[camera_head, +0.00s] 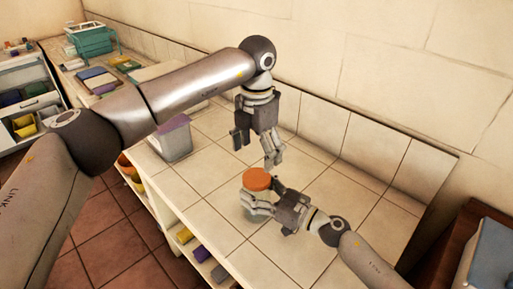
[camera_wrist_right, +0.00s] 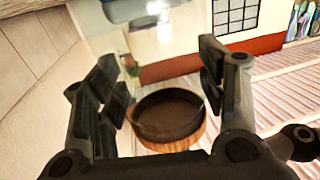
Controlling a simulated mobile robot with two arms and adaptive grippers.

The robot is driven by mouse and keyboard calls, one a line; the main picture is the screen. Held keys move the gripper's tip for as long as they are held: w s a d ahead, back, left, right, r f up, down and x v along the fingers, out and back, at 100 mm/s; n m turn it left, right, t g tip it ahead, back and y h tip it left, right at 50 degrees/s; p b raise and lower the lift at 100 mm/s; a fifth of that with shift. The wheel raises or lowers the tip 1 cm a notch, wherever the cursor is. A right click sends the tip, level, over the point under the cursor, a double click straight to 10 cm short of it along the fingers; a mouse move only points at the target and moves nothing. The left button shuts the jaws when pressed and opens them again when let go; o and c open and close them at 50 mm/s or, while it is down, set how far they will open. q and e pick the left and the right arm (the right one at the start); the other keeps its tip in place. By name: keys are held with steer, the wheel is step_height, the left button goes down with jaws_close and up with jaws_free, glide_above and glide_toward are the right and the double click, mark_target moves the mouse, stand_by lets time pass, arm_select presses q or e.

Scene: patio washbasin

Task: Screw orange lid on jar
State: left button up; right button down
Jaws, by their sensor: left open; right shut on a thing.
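The orange lid (camera_head: 256,178) sits at the top of a pale, see-through jar (camera_head: 254,214) on the tiled counter; whether it is threaded on cannot be told. My right gripper (camera_head: 262,197) comes in from the lower right and is shut on the jar just below the lid, its fingers hiding part of the glass. My left gripper (camera_head: 256,148) hangs above the lid, fingers pointing down, open, empty and apart from it. In the right wrist view, a round dark shape with an orange-brown rim (camera_wrist_right: 170,120) lies between the right fingers (camera_wrist_right: 165,85).
A grey bin with a purple rim (camera_head: 171,137) stands on the counter to the left. A teal basket (camera_head: 91,38) is farther back. Shelves with coloured items (camera_head: 193,247) lie below the front edge. The tiles (camera_head: 345,185) right of the left gripper are clear up to the wall.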

mark_target(256, 176)
arm_select(q)
step_height(256, 176, down, 8)
steer(key=shift+r, duration=0.25)
steer(key=shift+c, duration=0.5)
steer(key=c, duration=1)
steer(key=o, duration=1.2)
step_height(256, 176, up, 12)
